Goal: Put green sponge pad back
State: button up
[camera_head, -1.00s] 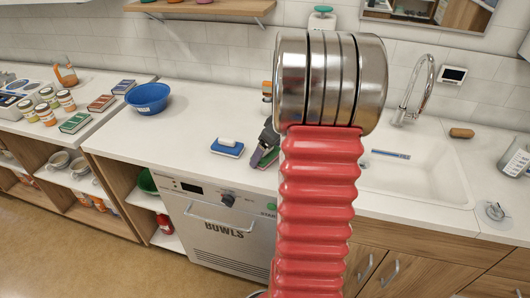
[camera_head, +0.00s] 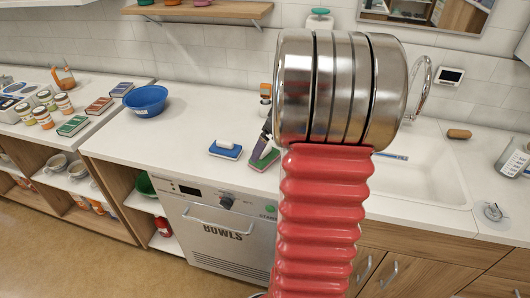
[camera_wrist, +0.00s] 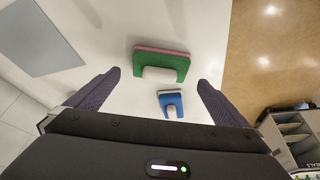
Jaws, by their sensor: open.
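The green sponge pad (camera_head: 263,160) lies on the white counter near its front edge, right of the blue sponge pad (camera_head: 225,150). In the wrist view the green pad (camera_wrist: 160,62) shows a pink layer along one edge and a white block on it. The blue pad (camera_wrist: 171,104) also carries a white block. My gripper (camera_wrist: 158,82) is open, its two dark purple fingers spread wide with nothing held between them. In the head view my gripper (camera_head: 266,136) is just above and behind the green pad, partly hidden by my red and metal arm.
A blue bowl (camera_head: 146,100) and several books and jars stand to the left. A sink (camera_head: 420,172) with a tap is to the right. A bottle (camera_head: 265,92) stands behind my gripper. The counter between bowl and blue pad is clear.

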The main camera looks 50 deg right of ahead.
jog(key=v, duration=0.6)
jog(key=shift+r, duration=0.25)
dwell(0.3)
jog(key=a+r, duration=0.2)
jog(key=a, duration=0.9)
jog(key=a+r, duration=0.3)
jog(key=a, duration=0.9)
jog(key=s+a, duration=0.4)
jog(key=a, duration=0.3)
jog(key=s+a+f+m+t, duration=0.1)
jog(key=s+a, duration=0.4)
jog(key=a, duration=0.3)
jog(key=shift+f, duration=0.3)
